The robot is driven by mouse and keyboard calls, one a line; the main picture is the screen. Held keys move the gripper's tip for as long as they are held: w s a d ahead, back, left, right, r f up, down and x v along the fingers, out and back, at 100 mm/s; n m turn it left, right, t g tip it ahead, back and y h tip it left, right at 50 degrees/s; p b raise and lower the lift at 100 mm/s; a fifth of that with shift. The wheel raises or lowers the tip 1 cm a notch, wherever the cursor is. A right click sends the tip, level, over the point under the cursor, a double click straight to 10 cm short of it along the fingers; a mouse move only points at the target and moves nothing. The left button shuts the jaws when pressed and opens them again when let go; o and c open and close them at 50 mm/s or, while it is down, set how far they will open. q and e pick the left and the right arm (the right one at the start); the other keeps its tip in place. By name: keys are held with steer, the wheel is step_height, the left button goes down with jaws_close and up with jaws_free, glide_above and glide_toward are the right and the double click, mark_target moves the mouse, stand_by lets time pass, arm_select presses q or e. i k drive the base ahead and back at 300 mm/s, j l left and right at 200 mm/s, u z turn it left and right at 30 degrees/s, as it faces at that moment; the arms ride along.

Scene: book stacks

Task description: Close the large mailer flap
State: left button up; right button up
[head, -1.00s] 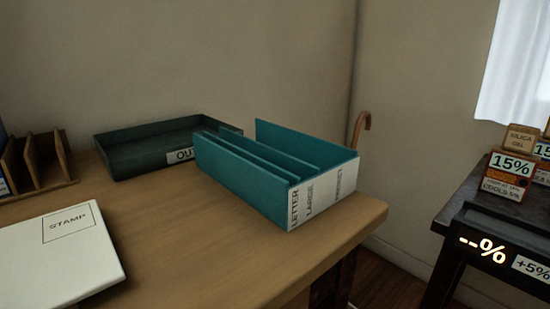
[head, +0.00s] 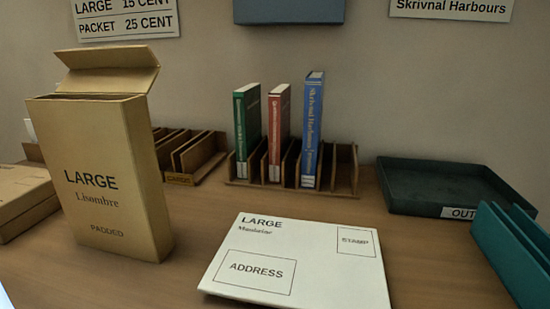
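A gold padded mailer (head: 110,200) marked LARGE, Lisombre and PADDED stands upright on the desk at the left. Its top flap (head: 108,80) is up and open, folded back above the mouth with its upper part bent forward. A white mailer (head: 312,250) marked LARGE, with ADDRESS and STAMP boxes, lies flat on the desk at the front middle. No open flap shows on it. Neither of my grippers is in view.
A wooden rack (head: 345,172) holds a green book (head: 247,125), a red book (head: 278,125) and a blue book (head: 313,125). A dark OUT tray (head: 430,178) and a teal sorter (head: 510,250) are at the right. A flat box (head: 22,200) lies at far left.

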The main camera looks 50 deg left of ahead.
mark_target(134, 70)
steer(key=k+u, duration=0.1)
steer(key=u, duration=2.15)
